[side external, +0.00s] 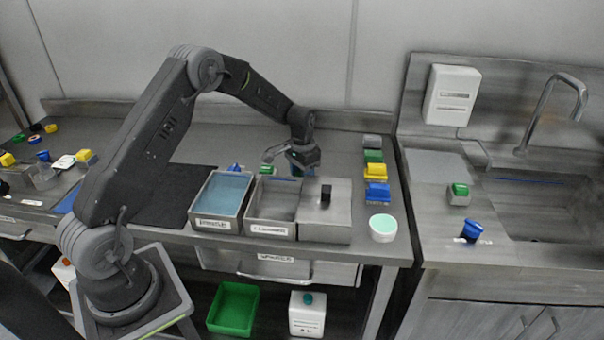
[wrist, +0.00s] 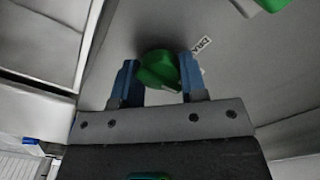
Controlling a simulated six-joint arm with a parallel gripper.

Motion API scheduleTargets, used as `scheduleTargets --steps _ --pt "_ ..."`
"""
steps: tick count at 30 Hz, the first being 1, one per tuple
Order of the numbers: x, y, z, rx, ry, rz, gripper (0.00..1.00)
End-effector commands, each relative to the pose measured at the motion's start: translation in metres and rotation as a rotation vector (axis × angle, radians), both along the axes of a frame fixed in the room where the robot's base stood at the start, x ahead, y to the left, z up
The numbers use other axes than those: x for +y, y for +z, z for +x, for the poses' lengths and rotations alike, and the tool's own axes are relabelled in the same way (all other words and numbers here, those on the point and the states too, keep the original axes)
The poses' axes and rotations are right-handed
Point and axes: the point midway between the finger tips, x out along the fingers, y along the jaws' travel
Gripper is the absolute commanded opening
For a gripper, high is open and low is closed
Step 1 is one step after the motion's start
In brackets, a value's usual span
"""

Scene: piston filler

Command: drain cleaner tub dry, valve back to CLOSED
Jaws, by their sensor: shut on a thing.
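My gripper (side external: 304,165) is low over the back of the bench, behind the tubs. In the wrist view its blue fingers (wrist: 157,85) are shut on a green knob (wrist: 158,68). A small white label (wrist: 201,46) lies beside the knob; its text is too small to read surely. The middle tub (side external: 268,230) has a front label that seems to end in "CLEANER". Its inside looks grey, and I cannot tell whether liquid is in it. The left tub (side external: 236,228) holds blue liquid (side external: 226,188). The right tub (side external: 325,234) has a metal lid with a black knob (side external: 326,192).
Grey, green, yellow and blue blocks (side external: 375,171) line the bench at right, with a white bowl (side external: 383,235) in front. A sink (side external: 545,205) stands farther right. A green bin (side external: 233,308) and a white container (side external: 307,318) sit below. A dark mat (side external: 178,195) lies left.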

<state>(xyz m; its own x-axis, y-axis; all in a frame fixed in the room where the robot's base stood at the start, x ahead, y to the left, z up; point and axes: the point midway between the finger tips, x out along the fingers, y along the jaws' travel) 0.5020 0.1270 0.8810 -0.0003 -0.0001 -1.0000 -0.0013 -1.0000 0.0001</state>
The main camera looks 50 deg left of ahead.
Motion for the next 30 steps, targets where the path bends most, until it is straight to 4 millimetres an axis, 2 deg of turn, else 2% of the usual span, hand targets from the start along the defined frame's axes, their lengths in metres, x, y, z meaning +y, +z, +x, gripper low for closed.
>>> scheduleTargets --steps 1,2,9,16,20,23,30 --pt "0.000 0.001 0.001 -0.002 0.001 0.000 0.15" --pt "0.000 0.001 0.001 -0.002 0.001 0.000 0.42" --pt "0.000 0.001 0.000 -0.001 0.001 0.000 0.64" --pt "0.000 0.001 0.000 -0.001 0.001 0.000 0.64" --pt "0.000 0.009 0.001 -0.002 0.001 0.001 0.64" --pt "0.000 0.024 0.001 -0.005 0.001 0.001 0.64" --pt "0.000 0.078 0.001 -0.006 0.001 0.002 0.64"
